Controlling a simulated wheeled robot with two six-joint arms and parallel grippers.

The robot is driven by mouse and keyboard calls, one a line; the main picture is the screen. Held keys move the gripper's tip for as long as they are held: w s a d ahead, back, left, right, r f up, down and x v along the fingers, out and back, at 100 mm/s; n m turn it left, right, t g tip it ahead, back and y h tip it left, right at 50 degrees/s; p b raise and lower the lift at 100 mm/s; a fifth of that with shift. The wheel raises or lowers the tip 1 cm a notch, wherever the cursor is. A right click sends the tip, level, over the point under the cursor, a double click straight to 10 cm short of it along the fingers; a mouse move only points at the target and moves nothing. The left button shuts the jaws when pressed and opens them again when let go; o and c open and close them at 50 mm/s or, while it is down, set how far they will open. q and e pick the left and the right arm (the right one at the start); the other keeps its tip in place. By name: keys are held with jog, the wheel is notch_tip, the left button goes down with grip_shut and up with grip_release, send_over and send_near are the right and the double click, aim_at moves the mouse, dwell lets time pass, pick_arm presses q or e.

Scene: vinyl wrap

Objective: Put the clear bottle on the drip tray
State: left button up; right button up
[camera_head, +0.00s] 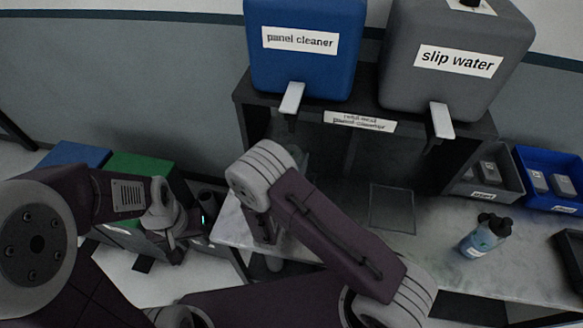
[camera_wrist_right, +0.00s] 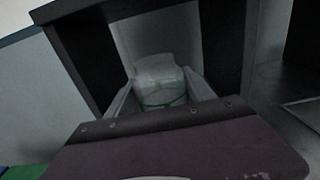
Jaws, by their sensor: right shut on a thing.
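The clear bottle (camera_wrist_right: 160,82), whitish with green marks low on its side, stands between the two fingers of my right gripper (camera_wrist_right: 163,98) in the right wrist view. The gripper is shut on it, in front of a dark-framed bay. In the head view my right arm hides most of this gripper and the bottle. A flat grey square with a thin dark rim (camera_head: 393,210), possibly the drip tray, lies bare on the counter, right of my right arm. My left gripper (camera_head: 176,252) is at the left, away from the bottle; its opening is unclear.
A dark stand (camera_head: 468,125) carries a blue panel cleaner tank (camera_head: 305,65) and a grey slip water tank (camera_head: 450,85), with taps hanging over the front. A blue-tinted bottle (camera_head: 484,237) stands on the counter at right. Grey (camera_head: 490,190) and blue (camera_head: 548,200) bins are behind it.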

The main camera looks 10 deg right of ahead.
notch_tip(320, 180, down, 4)
jog(key=shift+f, duration=0.1)
jog(key=o, duration=1.5)
jog(key=shift+f, duration=0.1)
